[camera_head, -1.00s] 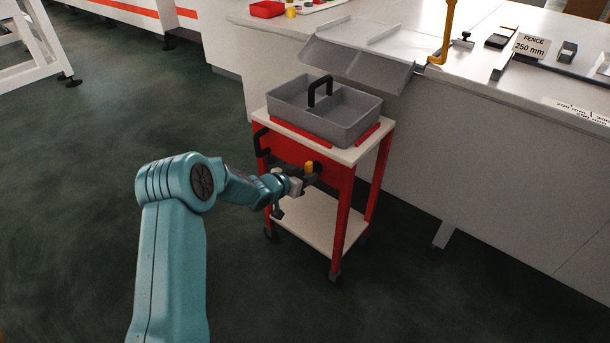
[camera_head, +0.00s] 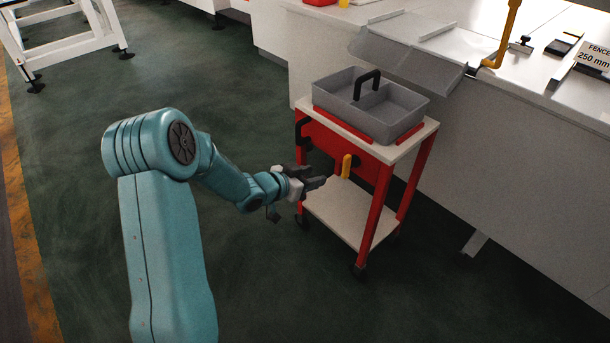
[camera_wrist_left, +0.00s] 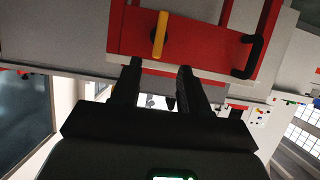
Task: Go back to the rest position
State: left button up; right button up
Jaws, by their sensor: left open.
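My left gripper (camera_head: 318,183) is open and empty, in front of the red and white cart (camera_head: 373,203). In the left wrist view the gripper's two dark fingers (camera_wrist_left: 157,75) are apart, with nothing between them. A yellow handle (camera_head: 346,167) stands out from the cart's red front panel, just right of the gripper in the head view. It also shows in the left wrist view (camera_wrist_left: 159,35), beyond the fingertips and apart from them. My right gripper is in neither view.
A grey two-part tote (camera_head: 400,112) with a black handle sits on the cart top. A black handle (camera_head: 301,131) is on the cart's left side. A long workbench (camera_head: 500,160) stands behind the cart. Dark green floor (camera_head: 75,200) is free at the left.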

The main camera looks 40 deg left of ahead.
pick_arm(q)
jog(key=shift+v, duration=1.15)
jog(key=w+d+f+m+g+h, duration=0.15)
jog(key=d+f+h, duration=0.3)
jog(key=d, duration=0.95)
jog(key=s+d+f+n+g, duration=0.1)
jog(key=s+d+f+g, duration=0.2)
jog(key=s+d+f, duration=0.4)
jog(key=s+d+f+n+g, duration=0.1)
jog(key=s+d+f+g, duration=0.3)
jog(key=d+f, duration=0.4)
jog(key=s+d+f+n+g+y, duration=0.1)
jog(key=s+f+n+g+y, duration=0.2)
jog(key=s, duration=0.8)
notch_tip(320, 180, up, 16)
jog(key=g+h+p, duration=0.1)
jog(key=p, duration=1.4)
jog(key=shift+s+f+m+g+p, duration=0.2)
jog(key=shift+s+m+g+p, duration=0.15)
jog(key=shift+s, duration=0.15)
